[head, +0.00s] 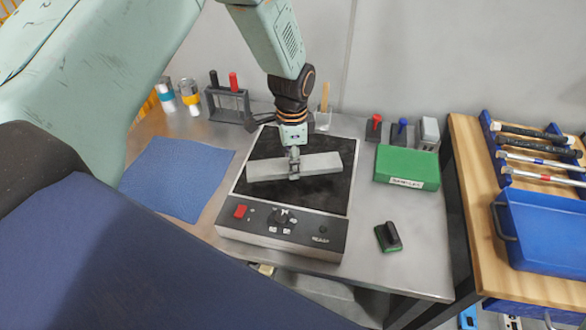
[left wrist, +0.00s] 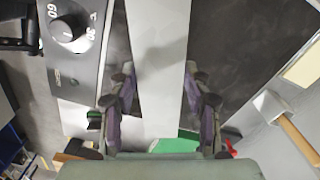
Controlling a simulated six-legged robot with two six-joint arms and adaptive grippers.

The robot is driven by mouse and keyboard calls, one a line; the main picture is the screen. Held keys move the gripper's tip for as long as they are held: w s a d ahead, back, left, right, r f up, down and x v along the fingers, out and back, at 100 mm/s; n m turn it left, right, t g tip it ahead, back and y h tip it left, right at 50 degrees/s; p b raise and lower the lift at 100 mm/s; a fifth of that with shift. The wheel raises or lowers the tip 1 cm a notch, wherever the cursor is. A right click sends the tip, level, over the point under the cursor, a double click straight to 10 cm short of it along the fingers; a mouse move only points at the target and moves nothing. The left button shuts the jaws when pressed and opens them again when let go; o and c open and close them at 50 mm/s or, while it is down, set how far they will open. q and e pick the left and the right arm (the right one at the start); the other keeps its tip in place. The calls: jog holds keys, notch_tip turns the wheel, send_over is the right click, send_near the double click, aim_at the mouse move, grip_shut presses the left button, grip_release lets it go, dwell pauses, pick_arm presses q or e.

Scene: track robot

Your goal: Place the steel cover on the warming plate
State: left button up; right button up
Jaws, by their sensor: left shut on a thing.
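The steel cover (head: 325,162) is a long light-grey bar lying across the black top of the warming plate (head: 333,193). In the left wrist view the cover (left wrist: 158,40) runs between my finger pads. My left gripper (head: 294,172) points down and is shut on the cover near its middle. The cover is over the black surface, roughly level; I cannot tell whether it touches it. The plate's front panel has a red switch, a dial and the word READY; the dial shows in the left wrist view (left wrist: 68,27). My right gripper is not in view.
A blue mat (head: 180,175) lies left of the plate. A green box (head: 406,167) and a small green-based block with a black handle (head: 388,237) are to the right. A rack (head: 229,104) and a cup (head: 323,119) stand behind. A wooden bench (head: 470,200) holds a blue tray (head: 545,232).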

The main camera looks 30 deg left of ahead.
aim_at(293, 181)
pick_arm(q)
jog(key=shift+s+d+f, duration=0.15)
jog(key=shift+d+f, duration=0.1)
jog(key=shift+f, duration=0.35)
notch_tip(293, 181, down, 2)
jog(key=shift+a+f, duration=0.3)
jog(key=shift+d+f, duration=0.15)
jog(key=shift+d, duration=0.1)
jog(key=o, duration=1.2)
jog(key=shift+a, duration=0.1)
jog(key=shift+o, duration=0.2)
